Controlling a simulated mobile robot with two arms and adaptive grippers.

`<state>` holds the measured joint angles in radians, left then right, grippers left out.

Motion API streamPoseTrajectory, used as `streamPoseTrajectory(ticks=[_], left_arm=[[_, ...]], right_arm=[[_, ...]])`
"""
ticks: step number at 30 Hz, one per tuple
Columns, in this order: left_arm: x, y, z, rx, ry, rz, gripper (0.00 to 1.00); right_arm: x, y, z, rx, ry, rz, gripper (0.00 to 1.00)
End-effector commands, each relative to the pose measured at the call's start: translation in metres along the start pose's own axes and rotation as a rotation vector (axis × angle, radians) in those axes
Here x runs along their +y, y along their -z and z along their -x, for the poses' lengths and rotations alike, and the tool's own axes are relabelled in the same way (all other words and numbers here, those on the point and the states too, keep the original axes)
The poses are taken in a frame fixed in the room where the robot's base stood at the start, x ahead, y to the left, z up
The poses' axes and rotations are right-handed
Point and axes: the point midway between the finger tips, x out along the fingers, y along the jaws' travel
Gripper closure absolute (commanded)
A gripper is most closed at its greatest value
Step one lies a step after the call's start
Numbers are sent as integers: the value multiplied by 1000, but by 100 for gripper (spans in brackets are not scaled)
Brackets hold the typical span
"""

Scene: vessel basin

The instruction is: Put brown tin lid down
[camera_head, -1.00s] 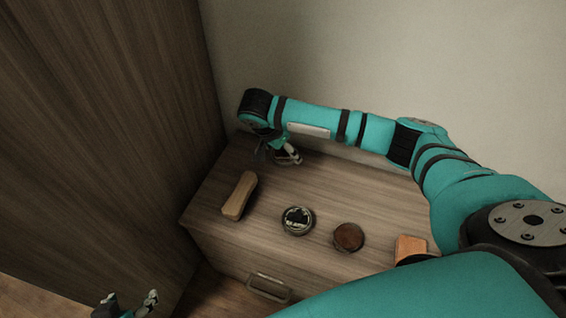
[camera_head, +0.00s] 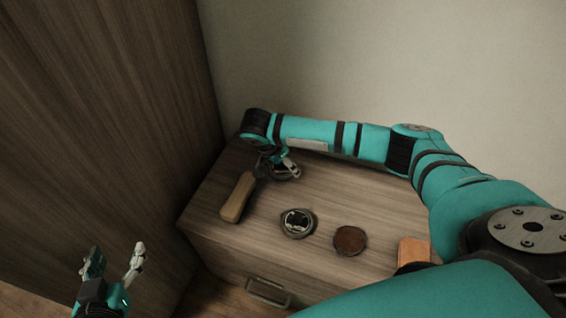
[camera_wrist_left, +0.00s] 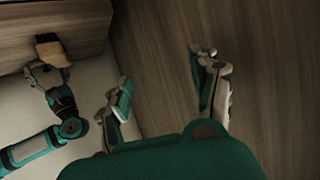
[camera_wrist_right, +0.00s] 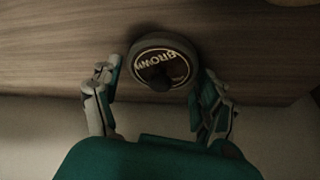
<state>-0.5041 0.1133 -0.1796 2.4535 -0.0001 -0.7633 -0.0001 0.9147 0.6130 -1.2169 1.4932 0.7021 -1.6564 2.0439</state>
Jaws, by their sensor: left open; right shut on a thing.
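My right gripper (camera_head: 284,162) is at the back of the wooden cabinet top (camera_head: 215,190), low over it, and is shut on the brown tin lid (camera_head: 283,174). In the right wrist view the lid (camera_wrist_right: 163,62) is a round dark disc lettered "BROWN", between the fingers (camera_wrist_right: 155,100). I cannot tell whether the lid touches the cabinet top. My left gripper (camera_head: 116,257) is open and empty, left of the cabinet and apart from it. It also shows in the left wrist view (camera_wrist_left: 165,95).
A wooden-backed brush (camera_head: 238,197) lies close in front of the right gripper. An open tin (camera_head: 297,223) and a brown round tin (camera_head: 350,240) stand near the front edge. A wooden block (camera_head: 413,249) is at the right. A wall is behind, a tall panel left.

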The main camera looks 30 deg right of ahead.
Motion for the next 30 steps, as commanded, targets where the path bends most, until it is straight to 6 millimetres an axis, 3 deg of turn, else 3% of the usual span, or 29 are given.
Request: streamPoseTrajectory(ticks=[4,5,10,22,30], left_arm=[[0,-4,1,-23,1,0,37],[0,-5,1,-27,1,0,37],[0,-5,1,-27,1,1,37],[0,0,1,-4,1,0,37],[-8,-51,21,-294,19,2,37]], right_arm=[[0,-1,-2,0,-1,0,44],[0,-1,-2,0,0,0,22],[0,-1,-2,0,0,0,1],[0,0,4,-1,1,0,1],[0,1,38,-1,1,0,1]])
